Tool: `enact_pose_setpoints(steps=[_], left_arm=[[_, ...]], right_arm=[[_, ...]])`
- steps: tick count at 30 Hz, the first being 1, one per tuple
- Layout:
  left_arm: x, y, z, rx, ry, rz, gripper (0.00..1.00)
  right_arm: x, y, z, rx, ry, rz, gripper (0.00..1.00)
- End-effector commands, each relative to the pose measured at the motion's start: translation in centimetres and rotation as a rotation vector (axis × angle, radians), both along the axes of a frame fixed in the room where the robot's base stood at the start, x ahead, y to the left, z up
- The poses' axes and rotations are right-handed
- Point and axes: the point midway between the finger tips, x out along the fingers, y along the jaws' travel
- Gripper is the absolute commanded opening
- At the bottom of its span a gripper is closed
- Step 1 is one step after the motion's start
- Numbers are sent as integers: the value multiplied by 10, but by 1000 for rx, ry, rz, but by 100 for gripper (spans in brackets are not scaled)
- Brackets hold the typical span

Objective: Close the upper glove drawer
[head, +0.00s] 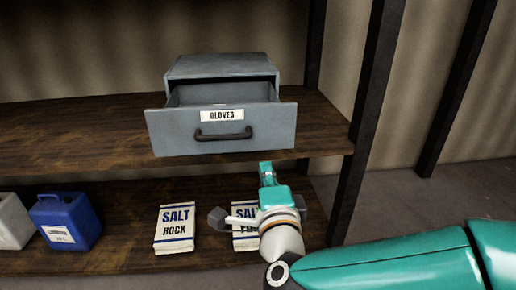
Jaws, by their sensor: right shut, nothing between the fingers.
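The grey glove drawer (265,136), labelled "GLOVES", is pulled out of its grey cabinet (222,66) on the upper shelf. Its front juts past the shelf edge, and part of its open inside shows. A dark handle (222,133) sits on the front, below the label. My right gripper (266,168) is shut and empty, just below the right part of the drawer front. It appears apart from the drawer, though the depth gap is hard to judge. My left gripper is not in view.
The lower shelf (120,226) holds a blue jug (68,222), a white jug (12,222) and two salt packs (175,230), the right one partly hidden by my gripper. A dark shelf post (366,110) stands right of the drawer. The upper shelf (70,130) is clear left of the cabinet.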

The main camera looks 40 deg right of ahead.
Motion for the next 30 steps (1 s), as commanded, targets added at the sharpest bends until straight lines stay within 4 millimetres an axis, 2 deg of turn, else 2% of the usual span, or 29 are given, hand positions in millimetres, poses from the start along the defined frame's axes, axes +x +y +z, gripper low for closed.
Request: enact_pose_setpoints(steps=[7,10,15,21,30], left_arm=[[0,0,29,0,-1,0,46],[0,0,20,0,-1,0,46],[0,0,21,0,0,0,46],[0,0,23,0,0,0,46],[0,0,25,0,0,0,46]], right_arm=[[20,-13,5,-2,10,-4,0],[38,-25,-1,-1,6,-6,0],[70,-44,-1,-2,7,-3,0],[100,-62,0,-1,6,-1,0],[117,-72,0,-3,5,1,0]])
